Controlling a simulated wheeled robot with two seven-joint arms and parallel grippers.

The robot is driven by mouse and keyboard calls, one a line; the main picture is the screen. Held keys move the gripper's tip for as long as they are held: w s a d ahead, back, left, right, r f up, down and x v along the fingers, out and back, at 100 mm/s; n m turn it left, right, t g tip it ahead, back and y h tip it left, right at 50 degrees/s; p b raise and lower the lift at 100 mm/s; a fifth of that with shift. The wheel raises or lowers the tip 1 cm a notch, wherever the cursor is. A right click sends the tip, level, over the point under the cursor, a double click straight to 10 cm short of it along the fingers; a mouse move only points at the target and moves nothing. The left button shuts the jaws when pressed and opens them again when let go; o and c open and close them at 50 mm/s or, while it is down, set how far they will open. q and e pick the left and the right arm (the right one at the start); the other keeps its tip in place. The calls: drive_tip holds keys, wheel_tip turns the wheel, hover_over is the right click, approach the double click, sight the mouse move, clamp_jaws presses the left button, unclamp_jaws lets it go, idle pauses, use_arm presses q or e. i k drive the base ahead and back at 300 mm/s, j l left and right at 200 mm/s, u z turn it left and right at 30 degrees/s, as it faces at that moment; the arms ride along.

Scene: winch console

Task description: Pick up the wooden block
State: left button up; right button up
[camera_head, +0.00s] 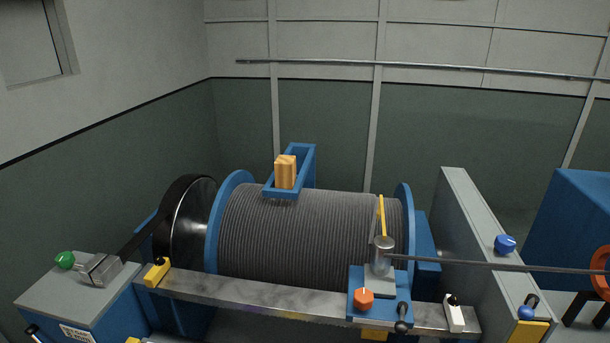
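The wooden block (285,172) is a small, light orange-brown upright block. It shows in the head view inside or on a blue open frame (306,166) above the top of the winch drum. The frame's front edge hides the lower end of the block, so I cannot tell exactly what it rests on. Neither of my grippers shows in this view, and nothing is seen touching the block.
The grey rope drum (300,235) lies below the block. A black wheel (190,230) stands at its left, and a grey upright panel (480,240) at its right. A metal rail (250,292) with a blue carriage (365,287) crosses the front. Space above the drum looks clear.

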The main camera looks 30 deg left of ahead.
sight(285, 166)
drive_tip(key=k+j+u, duration=0.1)
drive_tip(key=u, duration=0.4)
drive_tip(key=k+j+u, duration=0.15)
drive_tip(key=u, duration=0.35)
